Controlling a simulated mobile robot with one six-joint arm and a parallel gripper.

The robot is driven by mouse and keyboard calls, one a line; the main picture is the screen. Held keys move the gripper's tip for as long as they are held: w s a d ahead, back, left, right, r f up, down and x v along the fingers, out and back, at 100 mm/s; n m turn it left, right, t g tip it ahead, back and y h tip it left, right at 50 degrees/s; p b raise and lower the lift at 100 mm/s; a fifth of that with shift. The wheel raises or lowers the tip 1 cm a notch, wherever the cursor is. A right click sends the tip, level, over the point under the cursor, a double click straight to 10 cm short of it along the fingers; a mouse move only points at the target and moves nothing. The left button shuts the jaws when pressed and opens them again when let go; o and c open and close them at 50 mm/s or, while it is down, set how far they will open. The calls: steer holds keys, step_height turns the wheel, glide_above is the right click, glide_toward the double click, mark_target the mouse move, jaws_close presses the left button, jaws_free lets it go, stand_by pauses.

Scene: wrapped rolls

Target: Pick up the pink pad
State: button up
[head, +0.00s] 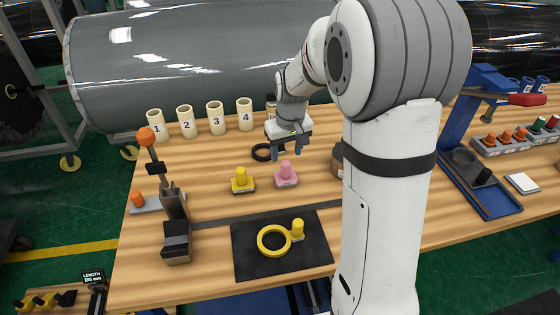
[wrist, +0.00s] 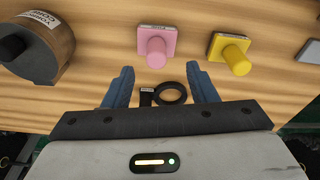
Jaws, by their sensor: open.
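The pink pad (head: 286,174) stands on the wooden table, a round pink knob on a square base with a pale label. In the wrist view the pink pad (wrist: 156,46) lies beyond my fingertips, roughly between their lines. My gripper (head: 288,153) hangs above the table behind the pad, apart from it. In the wrist view my gripper (wrist: 161,76) shows two blue fingers spread open with nothing held. A black ring (wrist: 172,93) lies on the table in the gap between the fingers as seen from the wrist.
A yellow pad (head: 242,180) stands just left of the pink one. A black mat (head: 247,269) with a yellow ring (head: 273,241) lies in front. Numbered cream cups (head: 186,123) line the back edge. A labelled brown roll (wrist: 42,45) is near the wrist view's left edge.

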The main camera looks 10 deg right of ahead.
mark_target(286, 163)
steer(key=shift+w+f, duration=0.7)
steer(key=f, duration=0.2)
steer(key=f+p, duration=0.1)
steer(key=f, duration=0.4)
steer(key=shift+w+d+f, duration=0.15)
steer(key=shift+w+f, duration=0.05)
steer(key=shift+w, duration=0.15)
steer(key=shift+c, duration=0.5)
steer(key=c, duration=1)
step_height(286, 163, up, 10)
steer(key=shift+r+b, duration=0.1)
steer(key=shift+b, duration=0.25)
steer(key=o, duration=0.5)
steer(key=c, duration=0.4)
steer(key=shift+o, duration=0.2)
